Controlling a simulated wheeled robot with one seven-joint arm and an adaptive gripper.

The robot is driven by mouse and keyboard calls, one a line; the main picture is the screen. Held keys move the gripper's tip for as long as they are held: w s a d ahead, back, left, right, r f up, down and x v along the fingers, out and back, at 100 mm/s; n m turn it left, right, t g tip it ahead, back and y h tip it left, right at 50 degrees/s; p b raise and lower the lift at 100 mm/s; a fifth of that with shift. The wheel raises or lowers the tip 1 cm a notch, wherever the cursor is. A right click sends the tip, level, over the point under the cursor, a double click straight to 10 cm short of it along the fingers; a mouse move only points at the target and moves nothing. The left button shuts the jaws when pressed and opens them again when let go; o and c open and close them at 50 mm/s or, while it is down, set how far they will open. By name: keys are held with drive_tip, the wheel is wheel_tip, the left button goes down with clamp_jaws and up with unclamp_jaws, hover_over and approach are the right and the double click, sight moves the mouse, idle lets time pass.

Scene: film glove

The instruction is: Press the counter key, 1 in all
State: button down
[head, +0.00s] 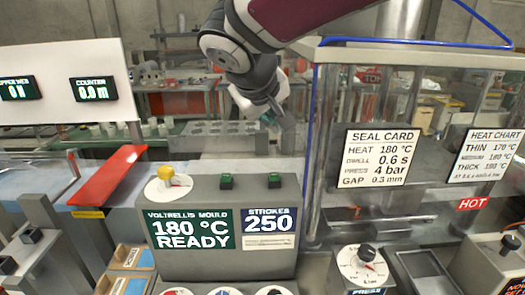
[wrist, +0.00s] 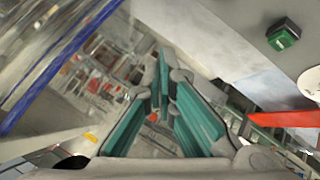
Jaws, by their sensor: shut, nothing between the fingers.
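The counter display (head: 93,89) on the white panel at the left reads 0.0 m. I cannot tell which key belongs to it. Two green keys sit on top of the grey mould console, the left one (head: 226,181) and the right one (head: 275,180). One green key (wrist: 283,36) also shows at the upper right of the wrist view. Two dark keys, an upper one (head: 30,233) and a lower one (head: 7,264), sit on a grey unit at the lower left. My gripper (head: 271,119) is shut and empty above and behind the mould console. Its teal fingers (wrist: 163,88) show in the wrist view.
A yellow-knobbed dial (head: 166,173) stands on the mould console, which reads 180 °C READY and STROKES 250. A red sloping plate (head: 110,174) lies to its left. A clear-walled enclosure with a seal card (head: 380,157) stands to the right, with a blue hose (head: 420,41) along its top.

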drive_tip(key=b, duration=0.5)
hover_over(271, 175)
drive_tip(key=f, duration=0.7)
drive_tip(key=shift+w+f, duration=0.15)
drive_tip(key=shift+w, duration=0.05)
drive_tip(key=shift+s+f+b, duration=0.1)
drive_tip(key=shift+f+b, duration=0.6)
drive_tip(key=shift+f, duration=0.1)
drive_tip(key=shift+f, duration=0.1)
idle(0.3)
drive_tip(key=shift+f+b, duration=0.3)
drive_tip(key=shift+b, duration=0.25)
drive_tip(key=shift+f+b, duration=0.5)
idle(0.8)
drive_tip(key=shift+r, duration=0.1)
drive_tip(key=shift+r+p, duration=0.55)
drive_tip(key=shift+r, duration=0.3)
drive_tip(key=shift+r, duration=0.1)
